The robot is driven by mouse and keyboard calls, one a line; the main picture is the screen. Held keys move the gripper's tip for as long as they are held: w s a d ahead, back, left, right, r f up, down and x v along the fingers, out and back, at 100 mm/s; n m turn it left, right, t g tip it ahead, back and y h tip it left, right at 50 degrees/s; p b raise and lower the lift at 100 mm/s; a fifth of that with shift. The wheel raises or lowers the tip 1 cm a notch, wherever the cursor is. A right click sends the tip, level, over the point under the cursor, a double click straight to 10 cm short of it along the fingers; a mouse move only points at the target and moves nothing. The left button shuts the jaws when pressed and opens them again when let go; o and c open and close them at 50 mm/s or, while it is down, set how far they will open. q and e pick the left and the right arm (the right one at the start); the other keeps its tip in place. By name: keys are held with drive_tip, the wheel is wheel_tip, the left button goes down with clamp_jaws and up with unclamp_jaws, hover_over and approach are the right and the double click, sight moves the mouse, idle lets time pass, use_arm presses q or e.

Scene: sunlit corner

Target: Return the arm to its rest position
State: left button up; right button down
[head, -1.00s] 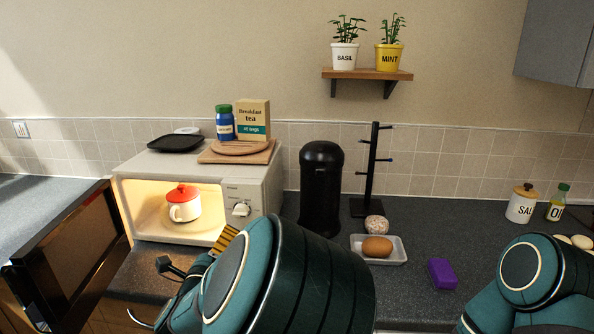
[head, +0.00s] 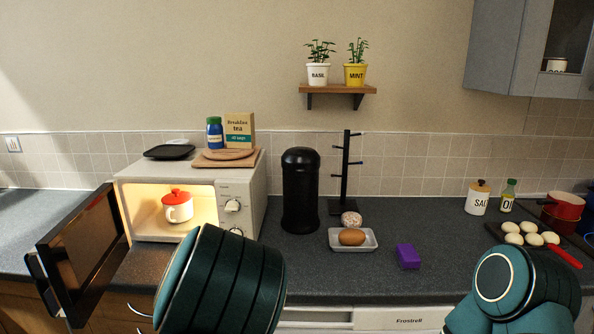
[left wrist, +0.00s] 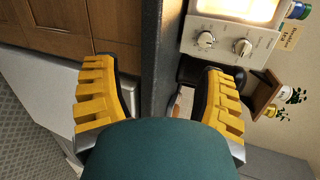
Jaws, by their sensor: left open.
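My left arm rises at the lower left of the head view, and its gripper is hidden there behind the arm. In the left wrist view my left gripper (left wrist: 163,100) is open, with its two yellow ridged fingers wide apart and nothing between them. It hangs in front of the counter edge, with wooden cabinet fronts on one side and the microwave on the other. My right arm shows at the lower right of the head view; its gripper is out of view.
The white microwave (head: 250,190) stands open with its door (head: 85,255) swung out left; a red-lidded white pot (head: 178,208) is inside. A black canister (head: 300,190), a tray (head: 370,243) with an egg, and a purple block (head: 407,256) stand on the counter (head: 330,280).

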use_arm(q)
drive_tip(key=s+d+f+n+g, duration=0.1)
drive_tip(key=s+f+n+g, duration=0.35)
drive_tip(key=f, duration=0.45)
drive_tip(key=s+d+f+n+g, duration=0.1)
drive_tip(key=s+f+n+g, duration=0.2)
drive_tip(key=s+f+n, duration=0.45)
drive_tip(key=s+d+f+n+g+h, duration=0.4)
drive_tip(key=s+d+n, duration=0.4)
drive_tip(key=d, duration=0.3)
drive_tip(key=shift+s+f+g+h, duration=0.25)
drive_tip(key=shift+s+g+h, duration=0.35)
drive_tip(key=shift+s, duration=0.3)
